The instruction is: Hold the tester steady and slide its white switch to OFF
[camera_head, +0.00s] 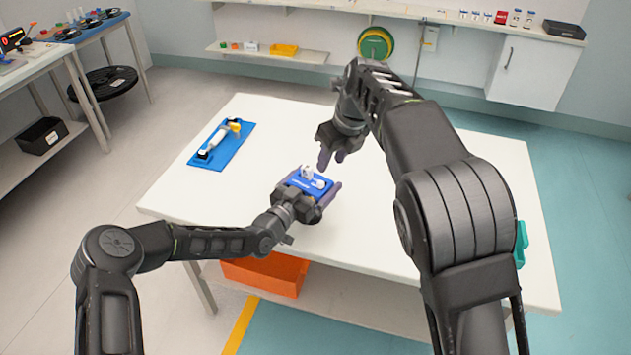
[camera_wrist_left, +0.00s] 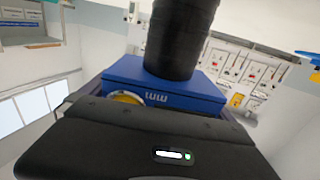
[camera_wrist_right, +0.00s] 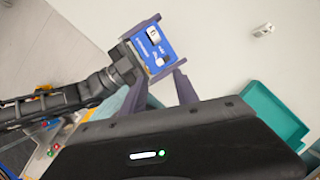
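The blue tester (camera_head: 311,181) has white parts on its face and is held above the table by my left gripper (camera_head: 314,194). In the right wrist view, the left fingers lie along two opposite sides of the tester (camera_wrist_right: 158,50). Two white pieces show on its face, one near the top (camera_wrist_right: 152,35) and one lower (camera_wrist_right: 162,60); I cannot tell which is the switch or its setting. In the left wrist view, the tester (camera_wrist_left: 165,85) shows a blue side with white lettering. My right gripper (camera_wrist_right: 160,90) has its fingers apart, empty, close to the tester without visible contact.
The white table (camera_head: 420,210) is mostly clear. A blue tray (camera_head: 218,158) with a white and yellow tool lies at the left. A teal bin (camera_wrist_right: 275,112) is at the right edge, and a small white object (camera_wrist_right: 263,30) lies on the table. An orange bin (camera_head: 265,277) sits below.

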